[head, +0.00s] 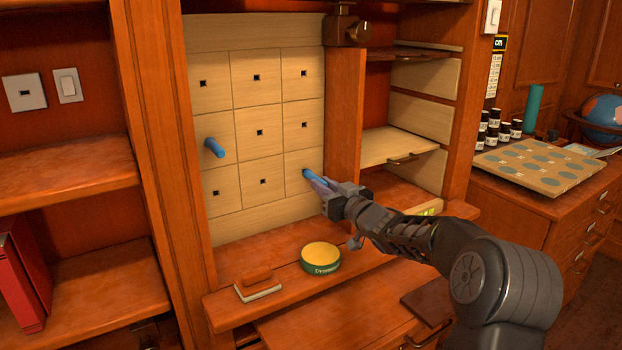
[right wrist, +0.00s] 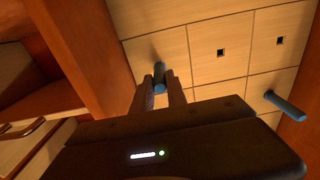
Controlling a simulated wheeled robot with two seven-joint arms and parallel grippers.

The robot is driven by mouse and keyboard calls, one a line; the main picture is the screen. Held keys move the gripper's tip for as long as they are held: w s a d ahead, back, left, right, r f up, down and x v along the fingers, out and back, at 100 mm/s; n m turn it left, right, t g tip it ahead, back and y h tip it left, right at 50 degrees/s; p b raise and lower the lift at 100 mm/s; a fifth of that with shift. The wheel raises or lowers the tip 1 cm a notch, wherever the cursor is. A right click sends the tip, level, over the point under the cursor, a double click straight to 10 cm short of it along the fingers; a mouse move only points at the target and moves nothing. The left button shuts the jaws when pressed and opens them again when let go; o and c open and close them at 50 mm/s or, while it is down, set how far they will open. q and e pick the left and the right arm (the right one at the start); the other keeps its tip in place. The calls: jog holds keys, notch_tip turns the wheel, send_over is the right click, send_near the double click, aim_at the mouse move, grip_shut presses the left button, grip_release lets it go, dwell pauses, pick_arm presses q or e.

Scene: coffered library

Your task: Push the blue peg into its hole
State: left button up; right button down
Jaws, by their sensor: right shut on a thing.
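A pale wooden board (head: 236,121) with a grid of square tiles stands upright in the cabinet. Most tiles show a small dark square hole. My right gripper (head: 324,185) is shut on a blue peg (head: 309,175) in front of the bottom right tile. The peg's far end meets the tile and covers its hole; how deep it sits I cannot tell. In the right wrist view this peg (right wrist: 158,74) shows between the fingertips. A second blue peg (head: 214,148) sticks out of the left tile of the middle row; it also shows in the right wrist view (right wrist: 284,105). My left gripper is not in view.
A round green tin with a yellow top (head: 320,257) and an orange-brown block on a pale base (head: 257,284) stand on the ledge below. A wooden post (head: 346,117) and shelves (head: 400,145) border the board on the right.

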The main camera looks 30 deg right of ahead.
jog(key=shift+s, duration=2.3)
jog(key=s, duration=0.6)
jog(key=shift+p, duration=0.3)
jog(key=shift+a, duration=0.1)
dwell(0.4)
